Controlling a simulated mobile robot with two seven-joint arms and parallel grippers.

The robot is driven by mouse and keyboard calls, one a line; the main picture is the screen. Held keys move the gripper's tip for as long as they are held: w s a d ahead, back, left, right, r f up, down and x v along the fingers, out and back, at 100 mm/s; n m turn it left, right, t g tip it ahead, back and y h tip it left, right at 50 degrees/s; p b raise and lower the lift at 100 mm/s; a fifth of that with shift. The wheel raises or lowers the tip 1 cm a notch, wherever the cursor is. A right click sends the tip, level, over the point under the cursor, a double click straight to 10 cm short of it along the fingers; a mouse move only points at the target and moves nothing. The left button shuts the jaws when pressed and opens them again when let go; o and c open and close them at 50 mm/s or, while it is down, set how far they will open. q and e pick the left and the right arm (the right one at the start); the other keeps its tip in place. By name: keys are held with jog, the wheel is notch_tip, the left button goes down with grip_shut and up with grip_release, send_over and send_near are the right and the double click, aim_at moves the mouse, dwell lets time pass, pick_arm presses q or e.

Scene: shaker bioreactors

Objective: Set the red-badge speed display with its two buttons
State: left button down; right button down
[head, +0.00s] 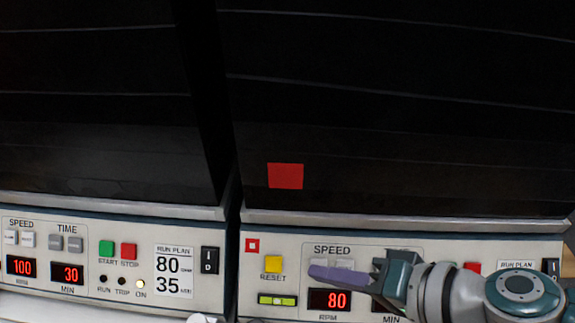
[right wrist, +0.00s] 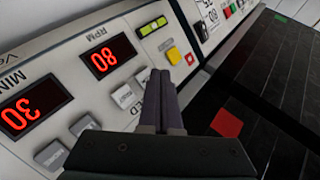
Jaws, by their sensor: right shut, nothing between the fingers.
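In the right wrist view one speed button (right wrist: 122,96) is clear and the other is partly behind the fingers. My right gripper (head: 314,272) is shut and empty, its tips (right wrist: 160,72) close over the speed buttons. Contact cannot be told. My left gripper is out of view.
A yellow RESET button (head: 273,263) is left of the speed buttons. The time display (right wrist: 30,106) reads 30. My right arm covers much of the panel's right side, including most of its run plan label (head: 516,265). The left unit shows 100 (head: 22,267) and 30 (head: 67,275).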

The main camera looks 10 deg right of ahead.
jog(key=shift+w+f, duration=0.1)
jog(key=shift+f, duration=0.05)
dwell(0.7)
jog(key=shift+w+f, duration=0.1)
jog(key=shift+w+b, duration=0.1)
jog(key=shift+b, duration=0.25)
jog(key=shift+w+d+f+b, duration=0.15)
jog(key=shift+w+f+b, duration=0.15)
jog(key=shift+f+b, duration=0.05)
dwell(0.4)
jog(key=shift+s+r, duration=0.1)
jog(key=shift+r, duration=0.05)
dwell(0.3)
jog(key=shift+s+r+p, duration=0.35)
jog(key=shift+r+p, duration=0.15)
jog(key=shift+p, duration=0.25)
jog(key=shift+s, duration=0.15)
